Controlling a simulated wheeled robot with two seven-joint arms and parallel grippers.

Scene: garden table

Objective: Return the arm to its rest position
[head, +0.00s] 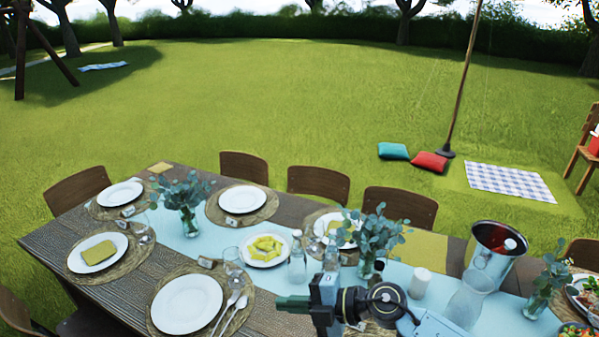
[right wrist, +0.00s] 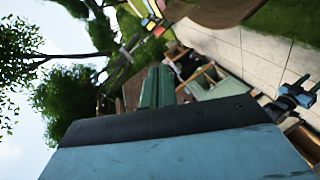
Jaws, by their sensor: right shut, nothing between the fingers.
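My right gripper (head: 294,303) is in the lower middle of the head view, above the near part of the table (head: 120,297). Its green fingers are together with nothing between them, and they point left. The right wrist view is tilted and shows the green fingers (right wrist: 157,88) side by side in front of trees, sky and paving. My blue-grey arm comes in from the bottom right of the head view and hides part of the table setting behind it. My left gripper does not show.
A white plate (head: 187,304), a spoon and a glass (head: 233,262) stand left of the gripper. Behind it are a plate of yellow food (head: 264,249), a bottle (head: 297,262) and a vase of leaves (head: 368,240). A pitcher (head: 468,300) and metal bucket (head: 493,253) stand right.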

